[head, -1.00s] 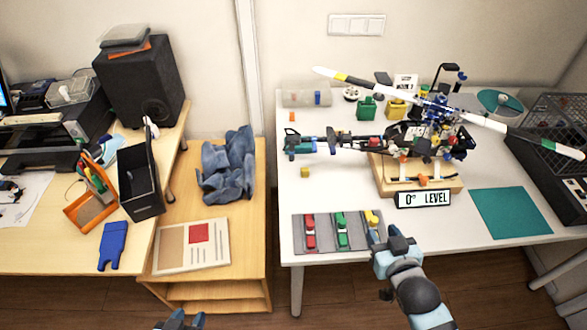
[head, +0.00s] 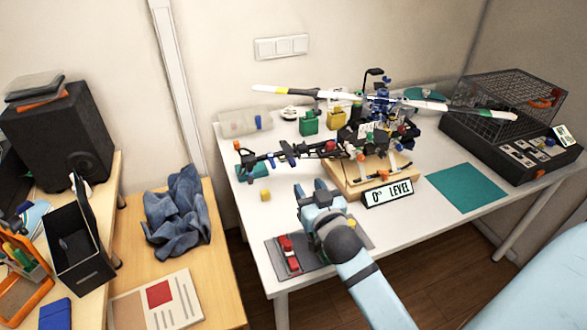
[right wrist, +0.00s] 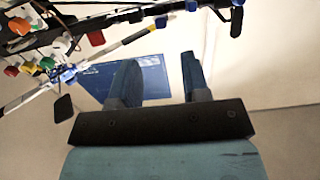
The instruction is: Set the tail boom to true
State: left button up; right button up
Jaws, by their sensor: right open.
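A model helicopter (head: 385,125) stands on a wooden stand (head: 372,184) with a sign reading "0° LEVEL" (head: 388,193) in front. Its dark tail boom (head: 300,152) reaches left over the white table, with its tail end above a teal block (head: 254,170). My right gripper (head: 318,188) is open and empty, in front of the boom in the head view and apart from it. In the right wrist view its two fingers (right wrist: 160,80) are spread with nothing between them; parts of the helicopter (right wrist: 60,50) show at upper left. My left gripper is out of view.
A grey mat (head: 283,272) with a red-handled tool (head: 288,254) lies at the table's front edge, partly hidden by my right arm. Green (head: 309,123) and yellow (head: 337,117) containers stand behind the boom. A teal mat (head: 466,187) is clear at right, beside a wire cage (head: 505,105).

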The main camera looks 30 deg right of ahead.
aim_at(294, 166)
jog(key=x, duration=0.8)
jog(key=shift+w+a, duration=0.1)
jog(key=shift+w, duration=0.2)
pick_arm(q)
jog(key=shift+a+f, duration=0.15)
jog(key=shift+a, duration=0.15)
